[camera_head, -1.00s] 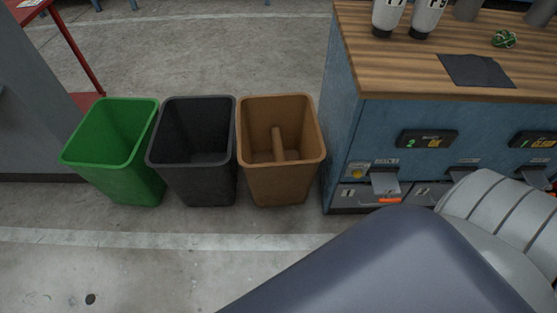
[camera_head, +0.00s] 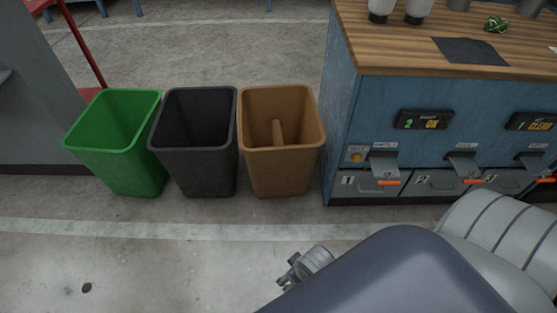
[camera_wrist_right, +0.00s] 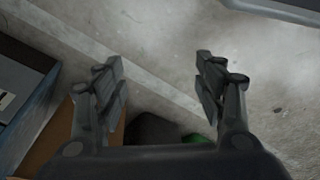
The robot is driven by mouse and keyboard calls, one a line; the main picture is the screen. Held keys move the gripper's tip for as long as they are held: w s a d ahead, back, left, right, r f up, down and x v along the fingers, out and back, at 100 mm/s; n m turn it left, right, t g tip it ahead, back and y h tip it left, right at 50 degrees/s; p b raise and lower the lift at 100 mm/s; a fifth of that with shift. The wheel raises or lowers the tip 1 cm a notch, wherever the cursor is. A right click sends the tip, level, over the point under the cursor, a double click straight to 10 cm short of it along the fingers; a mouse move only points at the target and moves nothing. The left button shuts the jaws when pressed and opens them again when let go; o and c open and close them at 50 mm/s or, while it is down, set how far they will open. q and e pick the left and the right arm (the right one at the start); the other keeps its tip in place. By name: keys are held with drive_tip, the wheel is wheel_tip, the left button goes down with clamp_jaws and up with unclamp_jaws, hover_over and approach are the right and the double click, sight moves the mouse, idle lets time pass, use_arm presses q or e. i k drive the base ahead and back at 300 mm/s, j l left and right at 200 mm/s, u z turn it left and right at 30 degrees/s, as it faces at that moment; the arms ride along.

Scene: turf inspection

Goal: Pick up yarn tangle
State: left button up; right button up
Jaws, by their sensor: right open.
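The yarn tangle (camera_head: 496,24), a small green ball with pale strands, sits on the wooden top of the blue cabinet (camera_head: 345,130), at the top right of the head view. My right gripper (camera_head: 288,272) shows small at the bottom centre of the head view, partly hidden behind my arm. It is over the floor in front of the bins, well away from the yarn tangle. In the right wrist view its two fingers (camera_wrist_right: 160,82) are spread apart with nothing between them. The yarn tangle is not in that view. My left gripper is not in view.
Green (camera_head: 118,170), black (camera_head: 200,172) and brown (camera_head: 283,168) bins stand in a row left of the cabinet; the brown one holds a tube-like piece (camera_head: 277,133). A dark sheet (camera_head: 470,50) and several bottles and cups stand near the yarn tangle.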

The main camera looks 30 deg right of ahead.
sight(497, 26)
drive_tip(key=z, duration=2.25)
